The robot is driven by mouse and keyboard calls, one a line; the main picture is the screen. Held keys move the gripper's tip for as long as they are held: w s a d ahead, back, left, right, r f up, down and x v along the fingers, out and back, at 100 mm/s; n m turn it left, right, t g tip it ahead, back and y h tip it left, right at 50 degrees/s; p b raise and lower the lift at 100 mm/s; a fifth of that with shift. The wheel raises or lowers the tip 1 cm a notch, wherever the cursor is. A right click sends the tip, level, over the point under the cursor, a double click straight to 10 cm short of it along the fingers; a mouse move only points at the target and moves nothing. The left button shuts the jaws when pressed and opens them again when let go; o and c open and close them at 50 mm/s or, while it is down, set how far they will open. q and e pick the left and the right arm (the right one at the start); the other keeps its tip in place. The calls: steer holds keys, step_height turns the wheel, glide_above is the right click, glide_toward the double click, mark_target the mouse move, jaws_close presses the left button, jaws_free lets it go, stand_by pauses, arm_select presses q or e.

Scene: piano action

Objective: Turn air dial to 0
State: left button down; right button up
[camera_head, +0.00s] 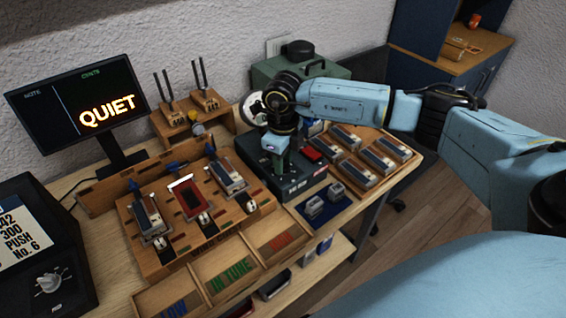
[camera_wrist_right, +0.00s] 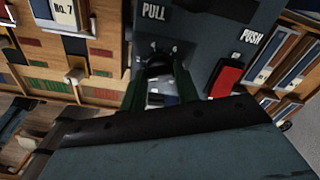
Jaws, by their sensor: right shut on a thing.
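A dark box (camera_head: 306,186) with a red part on top stands right of the middle of the bench. My right gripper (camera_head: 279,172) reaches down onto it from above. In the right wrist view, the fingers of my right gripper (camera_wrist_right: 160,75) are shut on a dark knob (camera_wrist_right: 158,66) on the box's face, which I take to be the air dial. Small pale marks show just beyond the knob, but most of the knob and its pointer are hidden. My left gripper is not in view.
A red button (camera_wrist_right: 226,80) lies beside the fingers, near the word PUSH. A wooden rack (camera_head: 185,245) with several metal blocks is to the left. A tray of metal blocks (camera_head: 375,182) is close on the right. A screen (camera_head: 70,118) reads QUIET.

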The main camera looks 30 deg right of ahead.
steer(key=shift+r+n+b, duration=0.1)
steer(key=shift+n+b, duration=0.75)
steer(key=shift+n, duration=1.15)
steer(key=o, duration=1)
step_height(320, 180, up, 13)
steer(key=shift+r, duration=0.2)
